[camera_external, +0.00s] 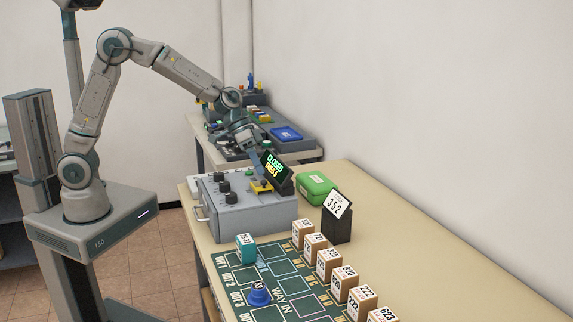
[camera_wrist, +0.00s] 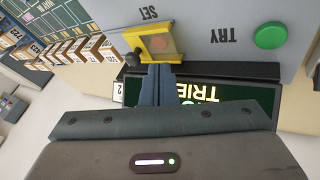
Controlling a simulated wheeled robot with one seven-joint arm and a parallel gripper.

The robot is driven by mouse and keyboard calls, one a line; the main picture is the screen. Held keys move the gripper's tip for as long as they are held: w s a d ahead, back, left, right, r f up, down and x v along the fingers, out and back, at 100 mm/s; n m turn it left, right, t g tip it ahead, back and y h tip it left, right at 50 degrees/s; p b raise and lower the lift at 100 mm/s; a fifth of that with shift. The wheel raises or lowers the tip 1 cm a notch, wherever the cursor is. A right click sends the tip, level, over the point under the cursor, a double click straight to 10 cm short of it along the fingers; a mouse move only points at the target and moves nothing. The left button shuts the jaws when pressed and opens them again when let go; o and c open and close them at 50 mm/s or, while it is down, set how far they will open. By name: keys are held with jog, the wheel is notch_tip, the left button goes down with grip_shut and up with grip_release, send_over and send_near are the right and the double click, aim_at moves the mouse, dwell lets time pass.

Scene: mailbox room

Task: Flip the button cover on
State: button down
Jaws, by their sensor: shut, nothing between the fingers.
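The button cover (camera_wrist: 154,44) is a yellow-framed flap with a reddish button showing in it, next to the word SET on the grey panel. In the external view the yellow cover (camera_external: 261,186) sits on top of the grey control box (camera_external: 235,215), near its display. My gripper (camera_wrist: 157,70) is shut and empty, with its dark blue fingertips right at the cover's edge; I cannot tell whether they touch it. In the external view my gripper (camera_external: 264,172) points down just above the cover. A dark knob sits at the cover's side in the wrist view.
A green button (camera_wrist: 270,35) marked TRY lies beside the cover. A green case (camera_external: 315,187), a card holder (camera_external: 337,218) and several labelled boxes (camera_external: 329,262) stand on the table.

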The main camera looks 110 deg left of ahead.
aim_at(265, 195)
jog(key=shift+w+d+f, duration=0.25)
jog(key=shift+w+d, duration=0.3)
jog(key=shift+d, duration=0.35)
jog(key=shift+w+d, duration=0.2)
jog(key=shift+w, duration=0.05)
jog(key=w+d+b, duration=0.1)
jog(key=w+d, duration=0.2)
jog(key=shift+w+d, duration=0.1)
jog(key=shift+d, duration=0.05)
jog(key=shift+s+a+b, duration=0.2)
jog(key=shift+a+b, duration=0.1)
jog(key=shift+s+a+r+b, duration=0.15)
jog(key=shift+s+a+b, duration=0.25)
jog(key=shift+a, duration=0.2)
jog(key=shift+s+a+r+b, duration=0.15)
jog(key=shift+s+a+b, duration=0.1)
jog(key=shift+s+a, duration=0.25)
jog(key=v, duration=1)
jog(key=shift+a+r+b, duration=0.25)
jog(key=shift+r+b, duration=0.05)
jog(key=shift+b, duration=0.05)
